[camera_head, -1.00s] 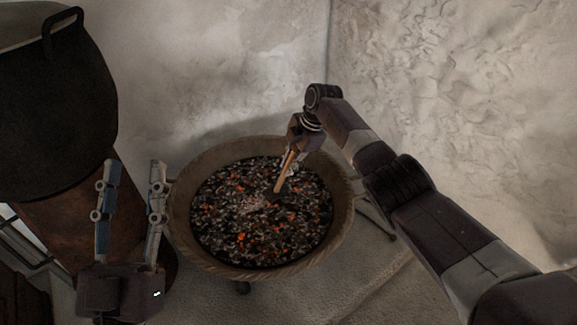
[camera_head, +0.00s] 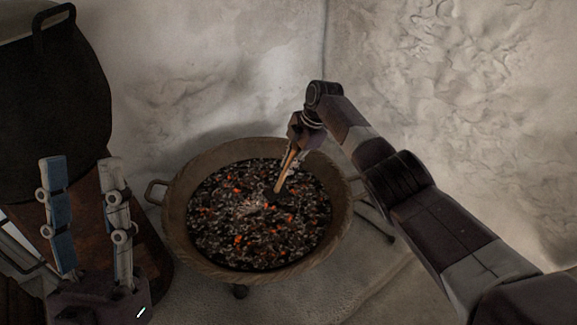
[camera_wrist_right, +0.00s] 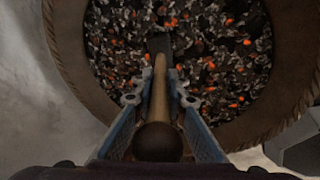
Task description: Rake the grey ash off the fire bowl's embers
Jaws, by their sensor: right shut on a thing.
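The fire bowl (camera_head: 178,235) stands on the floor in the middle of the head view, full of dark coals with glowing orange embers (camera_head: 240,240) and pale grey ash (camera_head: 250,203) among them. My right gripper (camera_head: 296,150) is above the bowl's far right side, shut on a wooden-handled rake (camera_head: 285,172). The rake's dark head (camera_wrist_right: 159,44) is down at the coals; the wrist view shows its handle (camera_wrist_right: 159,95) between the fingers. My left gripper (camera_head: 88,175) is open and empty, left of the bowl and in front of a rusty drum.
A large black pot (camera_head: 55,110) sits on the rusty brown drum (camera_head: 150,270) at the left. Pale rough walls (camera_head: 230,60) meet behind the bowl. The bowl has side handles (camera_head: 153,190). Stone floor (camera_head: 330,285) is clear in front right.

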